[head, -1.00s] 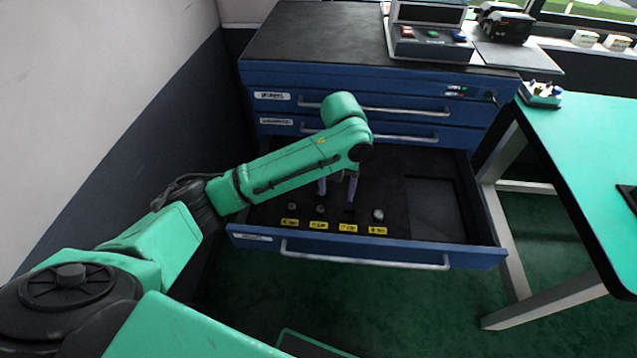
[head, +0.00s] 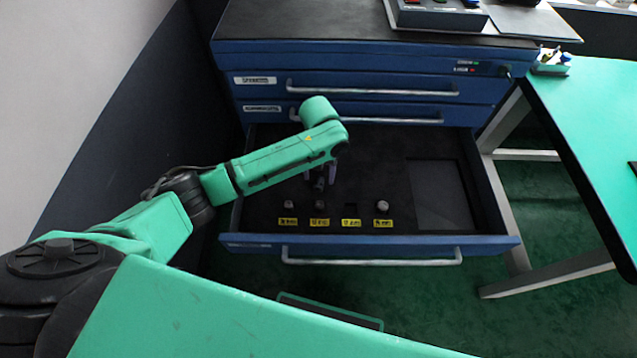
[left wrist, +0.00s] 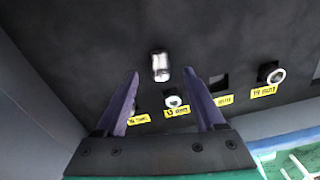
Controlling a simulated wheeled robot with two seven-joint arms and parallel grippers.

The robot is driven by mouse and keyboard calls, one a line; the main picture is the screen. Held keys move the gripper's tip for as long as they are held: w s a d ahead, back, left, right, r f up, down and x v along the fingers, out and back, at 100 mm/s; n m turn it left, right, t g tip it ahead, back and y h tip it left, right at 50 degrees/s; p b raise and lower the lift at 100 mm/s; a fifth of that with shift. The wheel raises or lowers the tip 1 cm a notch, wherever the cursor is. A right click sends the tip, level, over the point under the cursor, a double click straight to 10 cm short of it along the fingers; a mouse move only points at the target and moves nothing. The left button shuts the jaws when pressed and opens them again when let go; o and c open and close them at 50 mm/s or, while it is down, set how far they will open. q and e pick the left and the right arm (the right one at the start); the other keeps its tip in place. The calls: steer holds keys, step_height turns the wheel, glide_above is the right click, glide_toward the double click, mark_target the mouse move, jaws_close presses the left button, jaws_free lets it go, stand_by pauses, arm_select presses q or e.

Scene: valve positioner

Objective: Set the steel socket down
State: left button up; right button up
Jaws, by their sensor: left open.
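My left gripper (head: 321,180) is over the open drawer's dark foam, behind the row of sockets; its fingers (left wrist: 157,88) are apart in the left wrist view. A steel socket (left wrist: 160,66) shows beyond the fingertips, clear of both fingers. It appears to rest on plain foam behind the row. In the head view it is hard to make out among the fingers. The row has a small socket (head: 288,204), another socket (head: 320,206), an empty square slot (head: 351,209) and a larger socket (head: 382,206). Yellow labels are in front. My right gripper is not in view.
The open drawer (head: 370,249) has a front handle and an empty recessed compartment (head: 440,195) on the right. Closed blue drawers (head: 370,87) are above it. A green-topped table (head: 595,130) stands at right. Bare foam lies between the gripper and the recess.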

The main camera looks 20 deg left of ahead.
mark_target(319, 182)
arm_select(q)
step_height(319, 182, down, 4)
steer(key=shift+r, duration=0.2)
steer(key=c, duration=1.1)
steer(key=shift+w, duration=0.1)
jaws_close()
steer(key=shift+r, duration=0.15)
